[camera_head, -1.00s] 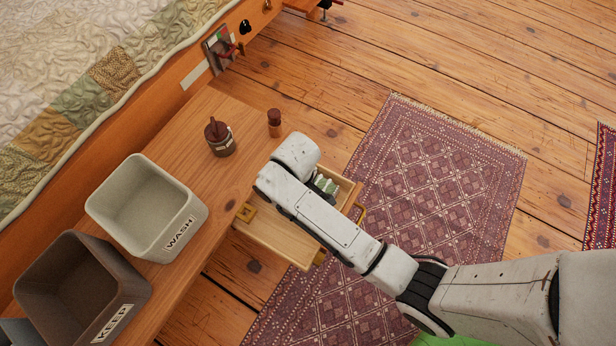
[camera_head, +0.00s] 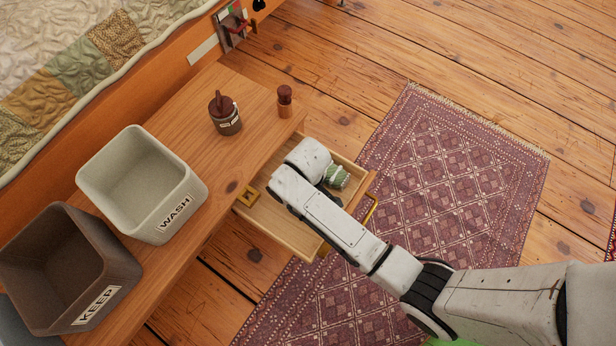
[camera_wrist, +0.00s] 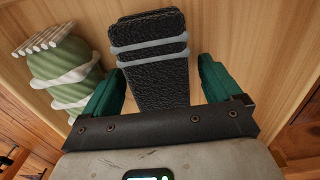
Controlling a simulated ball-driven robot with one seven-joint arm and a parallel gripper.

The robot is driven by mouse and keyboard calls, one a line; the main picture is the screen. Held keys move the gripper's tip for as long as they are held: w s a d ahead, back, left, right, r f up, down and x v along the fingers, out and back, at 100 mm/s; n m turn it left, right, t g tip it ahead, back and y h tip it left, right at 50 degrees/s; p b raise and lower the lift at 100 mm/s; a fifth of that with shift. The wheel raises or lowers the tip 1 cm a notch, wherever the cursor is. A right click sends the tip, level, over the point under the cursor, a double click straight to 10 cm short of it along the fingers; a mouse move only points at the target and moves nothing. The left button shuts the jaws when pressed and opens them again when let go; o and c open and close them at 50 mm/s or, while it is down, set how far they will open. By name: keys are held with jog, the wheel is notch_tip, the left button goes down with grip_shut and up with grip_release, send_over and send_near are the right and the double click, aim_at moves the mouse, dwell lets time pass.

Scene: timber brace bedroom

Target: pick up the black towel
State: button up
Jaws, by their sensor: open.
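The black towel (camera_wrist: 150,62) is a folded dark bundle with two pale grey bands, lying on the wooden drawer floor in the wrist view. My gripper (camera_wrist: 158,82) is open, with one green finger on each side of the towel. The towel's lower end runs out of sight behind the gripper's dark crossbar. I cannot tell whether the fingers touch it. In the head view my arm hides the towel and the fingers.
A rolled green towel with white bands (camera_wrist: 62,72) lies left of my gripper; it also shows in the open drawer (camera_head: 283,236). The WASH bin (camera_head: 190,172), KEEP bin (camera_head: 125,262), a brown jar (camera_head: 226,118) and a small brown bottle (camera_head: 285,103) stand on the bench.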

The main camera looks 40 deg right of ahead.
jog(key=shift+c, duration=0.2)
jog(key=c, duration=1.1)
jog(key=shift+r, duration=0.1)
